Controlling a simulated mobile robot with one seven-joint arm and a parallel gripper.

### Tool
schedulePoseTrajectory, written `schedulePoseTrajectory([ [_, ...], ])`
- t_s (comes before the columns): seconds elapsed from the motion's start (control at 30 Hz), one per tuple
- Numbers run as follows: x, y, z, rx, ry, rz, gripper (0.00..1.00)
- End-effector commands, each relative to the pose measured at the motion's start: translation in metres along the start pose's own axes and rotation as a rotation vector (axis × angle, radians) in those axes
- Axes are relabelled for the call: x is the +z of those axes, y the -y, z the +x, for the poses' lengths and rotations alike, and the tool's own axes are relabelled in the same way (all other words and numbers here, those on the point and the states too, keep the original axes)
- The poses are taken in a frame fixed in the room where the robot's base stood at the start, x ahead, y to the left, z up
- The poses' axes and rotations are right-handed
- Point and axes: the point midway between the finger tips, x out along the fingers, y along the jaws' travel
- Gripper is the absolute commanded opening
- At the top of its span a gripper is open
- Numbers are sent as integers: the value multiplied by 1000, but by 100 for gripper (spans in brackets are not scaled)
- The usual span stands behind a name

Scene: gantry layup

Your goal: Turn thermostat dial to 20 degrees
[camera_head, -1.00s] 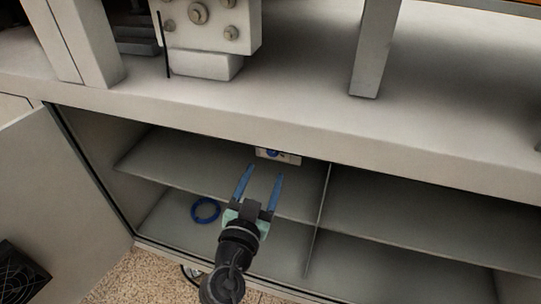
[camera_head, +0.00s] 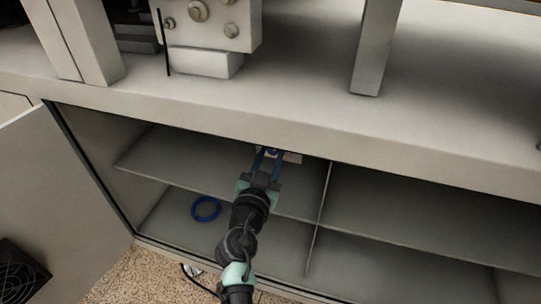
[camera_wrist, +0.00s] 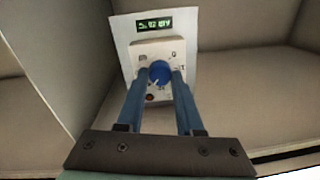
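The thermostat (camera_wrist: 142,50) is a small white box on a pale plate inside the cabinet, with a round blue dial (camera_wrist: 159,73) showing a white mark on its lower part. A green-lit display (camera_wrist: 154,26) sits above it; I cannot read its digits surely. In the head view the thermostat (camera_head: 293,157) shows under the cabinet's top edge, partly behind my fingers. My gripper (camera_wrist: 159,75) is open, its two blue fingers reaching to either side of the dial. A small gap seems to show on each side; contact is hard to judge. It also shows in the head view (camera_head: 268,151).
The cabinet has a shelf (camera_head: 185,165) and an upright divider (camera_head: 318,215) right of my arm. A blue ring (camera_head: 206,208) lies in the lower left compartment. The cabinet door (camera_head: 60,190) stands open at left. The bench top (camera_head: 300,85) overhangs the thermostat.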

Motion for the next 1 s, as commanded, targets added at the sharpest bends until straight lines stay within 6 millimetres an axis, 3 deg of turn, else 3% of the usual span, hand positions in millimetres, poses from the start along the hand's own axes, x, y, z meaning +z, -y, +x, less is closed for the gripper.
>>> schedulePoseTrajectory([
  [0.03, 0, 0, 0, 0, 0, 0, 21],
  [0.17, 0, 0, 0, 0, 0, 0, 0],
  [0.63, 0, 0, 0, 0, 4, -67, 0],
  [1.0, 0, 1, 0, 3, 20, -354, 0],
])
